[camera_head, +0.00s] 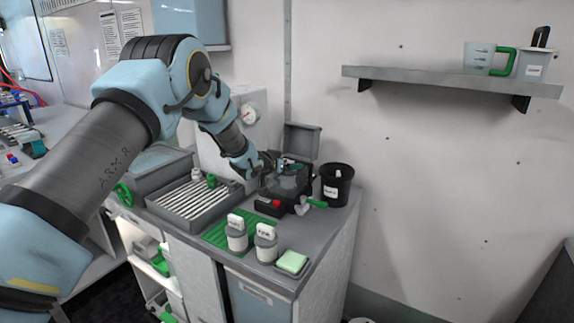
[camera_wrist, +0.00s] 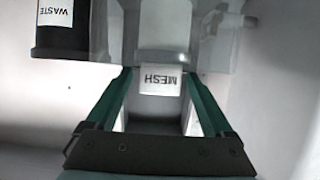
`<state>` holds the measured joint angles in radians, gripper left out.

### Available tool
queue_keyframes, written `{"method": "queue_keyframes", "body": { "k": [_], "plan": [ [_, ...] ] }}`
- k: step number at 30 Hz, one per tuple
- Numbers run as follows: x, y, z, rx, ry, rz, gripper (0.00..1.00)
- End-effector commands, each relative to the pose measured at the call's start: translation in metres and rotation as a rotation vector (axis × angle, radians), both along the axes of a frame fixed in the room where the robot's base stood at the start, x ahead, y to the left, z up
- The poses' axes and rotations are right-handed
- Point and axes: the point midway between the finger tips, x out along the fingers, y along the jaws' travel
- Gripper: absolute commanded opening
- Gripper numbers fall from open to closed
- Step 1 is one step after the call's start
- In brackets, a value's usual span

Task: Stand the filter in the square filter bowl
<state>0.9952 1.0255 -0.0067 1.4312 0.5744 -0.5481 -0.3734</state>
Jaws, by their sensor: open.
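In the wrist view, the filter (camera_wrist: 162,28) is a pale cylinder with a white tag reading MESH. It stands inside the clear square filter bowl (camera_wrist: 222,40), seen through its walls. My gripper (camera_wrist: 157,74) is open, its green-edged fingers on either side of the tag with small gaps. In the head view, my gripper (camera_head: 270,163) is at the clear bowl (camera_head: 290,182) on the dark unit. The arm partly covers this spot, and I cannot make out the filter there. Whether the filter rests on the bowl's floor is hidden.
A black waste bin (camera_head: 336,187) stands right of the unit. An open grey lid (camera_head: 302,141) rises behind. Two tagged canisters (camera_head: 237,238), a green sponge (camera_head: 292,262) and a ribbed tray (camera_head: 195,202) are in front and left. A green-handled tap (camera_head: 314,203) sticks out.

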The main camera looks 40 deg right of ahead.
Motion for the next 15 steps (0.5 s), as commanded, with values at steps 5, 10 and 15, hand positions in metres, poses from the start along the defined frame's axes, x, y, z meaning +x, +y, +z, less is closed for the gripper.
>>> {"method": "queue_keyframes", "body": {
  "k": [5, 10, 15],
  "plan": [
    [0.0, 0.0, 0.009, 0.0, 0.0, 0.0, 0.87],
    [-0.005, 0.022, 0.013, -0.001, 0.0, 0.001, 0.87],
    [-0.013, 0.053, 0.026, -0.002, 0.0, 0.002, 0.87]
  ]
}}
